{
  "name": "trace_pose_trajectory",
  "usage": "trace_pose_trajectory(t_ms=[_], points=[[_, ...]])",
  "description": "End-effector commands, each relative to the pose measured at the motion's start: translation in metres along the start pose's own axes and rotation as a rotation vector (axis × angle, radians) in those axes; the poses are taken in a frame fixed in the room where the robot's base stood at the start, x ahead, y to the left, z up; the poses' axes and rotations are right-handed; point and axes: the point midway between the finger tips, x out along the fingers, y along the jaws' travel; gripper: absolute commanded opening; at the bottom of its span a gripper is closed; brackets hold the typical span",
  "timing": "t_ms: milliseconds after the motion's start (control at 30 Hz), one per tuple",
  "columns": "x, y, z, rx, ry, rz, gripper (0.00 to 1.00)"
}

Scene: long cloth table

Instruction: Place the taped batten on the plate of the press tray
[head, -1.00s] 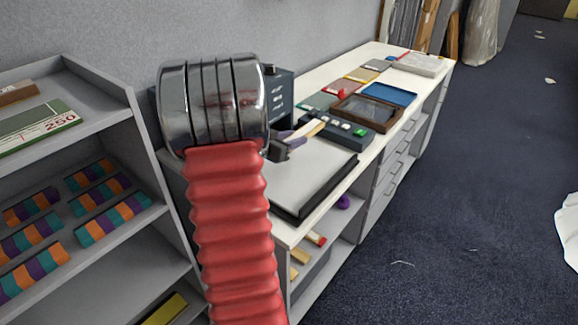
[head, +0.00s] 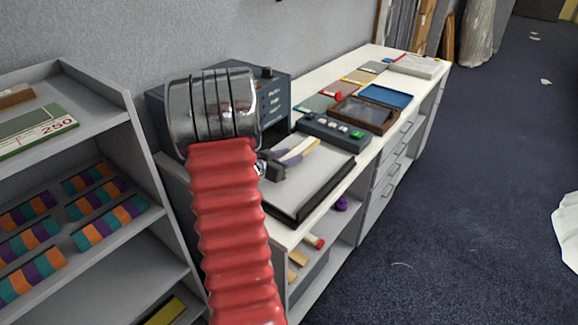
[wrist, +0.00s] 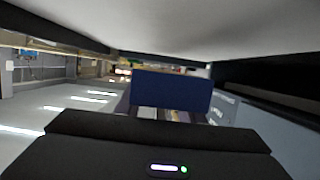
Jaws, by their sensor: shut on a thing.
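My gripper (head: 274,167) is shut on the taped batten (head: 298,151), a pale wooden strip with purple tape. It holds the batten over the white plate (head: 312,177) of the black-rimmed press tray (head: 303,217), near the plate's back left. I cannot tell whether the batten touches the plate. In the wrist view, a dark blue-purple face of the batten (wrist: 170,90) fills the middle, and the pale plate (wrist: 200,28) spans the top. My arm hides part of the tray's left side.
A blue-grey press unit (head: 277,95) stands behind the tray. A control box with buttons (head: 333,131) lies just beyond it, then a brown framed tray (head: 366,113) and a blue tray (head: 387,95). A grey shelf (head: 150,215) with striped blocks stands at left. The plate's front is clear.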

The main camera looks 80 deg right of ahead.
Motion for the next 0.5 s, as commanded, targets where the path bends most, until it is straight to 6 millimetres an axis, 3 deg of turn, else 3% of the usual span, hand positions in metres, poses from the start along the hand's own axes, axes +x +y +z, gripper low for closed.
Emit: trace_pose_trajectory(t_ms=[500], points=[[0.011, -0.001, 0.036, 0.0, 0.0, -0.002, 0.1]])
